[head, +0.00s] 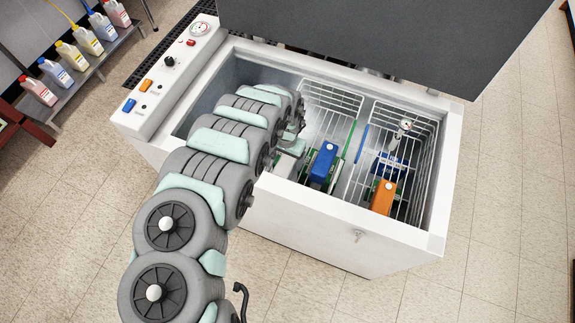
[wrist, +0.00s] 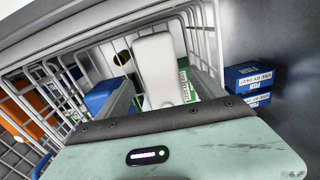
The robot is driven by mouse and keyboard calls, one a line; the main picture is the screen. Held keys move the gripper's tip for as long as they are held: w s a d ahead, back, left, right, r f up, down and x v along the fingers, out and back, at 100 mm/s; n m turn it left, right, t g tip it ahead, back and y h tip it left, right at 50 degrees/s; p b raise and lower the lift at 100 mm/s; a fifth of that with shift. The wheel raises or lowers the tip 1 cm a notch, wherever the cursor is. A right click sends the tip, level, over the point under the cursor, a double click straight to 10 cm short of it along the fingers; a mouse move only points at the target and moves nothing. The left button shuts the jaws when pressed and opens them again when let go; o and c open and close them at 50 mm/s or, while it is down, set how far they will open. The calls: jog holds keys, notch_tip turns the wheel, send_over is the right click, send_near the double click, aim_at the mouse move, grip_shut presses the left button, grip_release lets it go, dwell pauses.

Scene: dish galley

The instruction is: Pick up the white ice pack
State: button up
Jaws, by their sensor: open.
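The white ice pack (wrist: 155,58) is a pale block in the middle of the wrist view, among the baskets in the chest freezer. In the head view a white piece of it (head: 286,164) shows by the end of my arm, partly hidden. My gripper (wrist: 160,92) is open, with one grey finger to each side of the pack in the wrist view. I cannot tell whether the fingers touch it. The lower part of the pack is hidden behind my gripper's body.
A blue ice pack (head: 323,163) stands close to the right, and an orange one (head: 383,197) lies farther right in a wire basket (head: 425,133). Green-and-white packages (wrist: 186,84) show by the white pack. Blue boxes (wrist: 248,77) lie nearby. Freezer walls (head: 345,222) surround my arm.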

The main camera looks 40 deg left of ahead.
aim_at(287, 160)
jog(key=shift+w+a+f+b, duration=0.1)
jog(key=shift+w+f+b, duration=0.1)
jog(key=shift+f, duration=0.55)
jog(key=shift+w+f+b, duration=0.1)
jog(key=shift+f+b, duration=0.15)
jog(key=shift+f, duration=0.45)
jog(key=shift+w+a+f+b, duration=0.1)
jog(key=shift+f+b, duration=0.1)
jog(key=shift+f, duration=1.1)
jog(key=shift+c, duration=0.4)
grip_shut()
